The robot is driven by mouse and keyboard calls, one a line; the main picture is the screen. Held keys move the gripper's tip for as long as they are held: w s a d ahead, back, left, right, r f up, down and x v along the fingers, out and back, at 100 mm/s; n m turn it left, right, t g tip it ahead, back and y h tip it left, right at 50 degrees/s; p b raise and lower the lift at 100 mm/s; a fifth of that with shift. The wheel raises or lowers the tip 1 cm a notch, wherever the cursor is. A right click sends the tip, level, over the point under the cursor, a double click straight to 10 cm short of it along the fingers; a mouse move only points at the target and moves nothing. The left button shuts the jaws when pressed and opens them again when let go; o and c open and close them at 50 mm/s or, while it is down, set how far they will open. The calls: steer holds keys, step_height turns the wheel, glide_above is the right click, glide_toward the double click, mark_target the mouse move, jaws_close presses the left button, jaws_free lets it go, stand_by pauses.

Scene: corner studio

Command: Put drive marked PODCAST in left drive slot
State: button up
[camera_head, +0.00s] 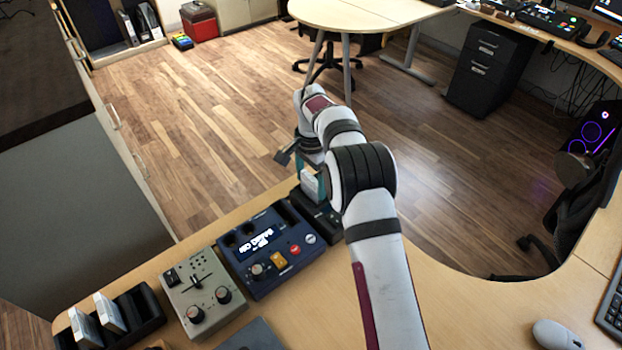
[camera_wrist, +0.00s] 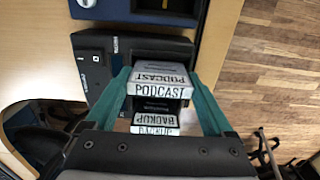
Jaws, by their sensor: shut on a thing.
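My gripper (camera_wrist: 157,74) is shut on a white drive marked PODCAST (camera_wrist: 160,88), with one teal finger on each side of it. The drive is over or partly in the black drive dock (camera_wrist: 92,62); I cannot tell how deep it sits. A second white drive marked BACKUP (camera_wrist: 155,121) stands beside it, with a dark gap between the two. In the head view my arm partly hides the dock (camera_head: 322,222) and a white drive (camera_head: 310,186) shows at the gripper. The slots under the drives are hidden.
A blue device with a lit display (camera_head: 262,243) stands just left of the dock. Left of it are a grey mixer (camera_head: 203,290) and a black rack (camera_head: 148,306) holding two light drives (camera_head: 108,312). The desk edge and open floor lie beyond the dock.

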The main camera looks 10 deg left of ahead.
steer(key=shift+f, duration=0.25)
steer(key=o, duration=1.2)
steer(key=shift+f, duration=0.1)
steer(key=shift+r, duration=5.55)
